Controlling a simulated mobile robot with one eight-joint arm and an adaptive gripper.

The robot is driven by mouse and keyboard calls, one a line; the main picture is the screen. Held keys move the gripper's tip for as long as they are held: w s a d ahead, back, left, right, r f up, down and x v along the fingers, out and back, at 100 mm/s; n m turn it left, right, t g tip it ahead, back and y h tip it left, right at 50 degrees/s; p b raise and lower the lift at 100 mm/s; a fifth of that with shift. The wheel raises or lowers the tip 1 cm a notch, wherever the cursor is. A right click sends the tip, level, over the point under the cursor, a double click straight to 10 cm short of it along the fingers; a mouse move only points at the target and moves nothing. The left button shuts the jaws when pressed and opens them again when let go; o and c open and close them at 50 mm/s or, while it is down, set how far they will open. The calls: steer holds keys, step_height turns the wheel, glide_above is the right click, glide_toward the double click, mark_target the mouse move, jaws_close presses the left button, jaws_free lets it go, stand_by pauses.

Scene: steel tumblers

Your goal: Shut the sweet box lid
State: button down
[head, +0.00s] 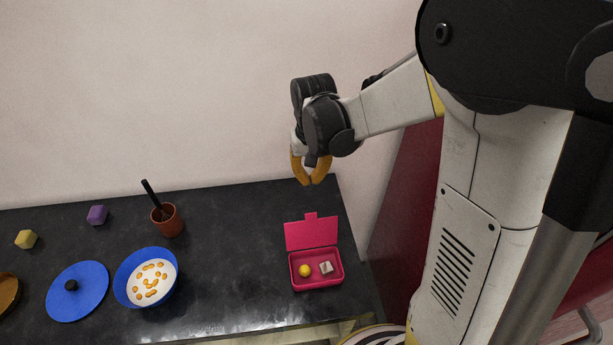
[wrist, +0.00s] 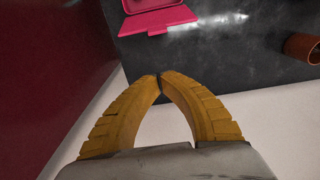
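The pink sweet box (head: 316,282) stands near the right end of the dark counter. Its lid (head: 311,234) is open and leans back on the far side, with a small tab on its edge. A yellow ball (head: 305,270) and a pale cube-like sweet (head: 326,267) lie inside. My gripper (head: 311,183) is above the back edge of the counter, behind and above the lid, not touching it. In the wrist view the yellow fingers (wrist: 160,78) meet at their tips with nothing between them. The lid (wrist: 158,20) shows at the top of that view, the box only partly.
On the dark counter (head: 225,240) are a brown cup (head: 167,221) with a black-handled tool, a blue bowl (head: 127,285) with orange pieces, a blue lid (head: 78,292), a purple block (head: 97,215) and a yellow block (head: 26,239). The counter left of the box is clear.

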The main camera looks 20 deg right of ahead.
mark_target(312, 231)
step_height(312, 231, down, 9)
steer(key=b, duration=0.3)
steer(key=s, duration=0.1)
steer(key=s+r, duration=0.1)
steer(key=s, duration=0.1)
steer(key=shift+s+a+r, duration=0.1)
steer(key=shift+a+r, duration=0.2)
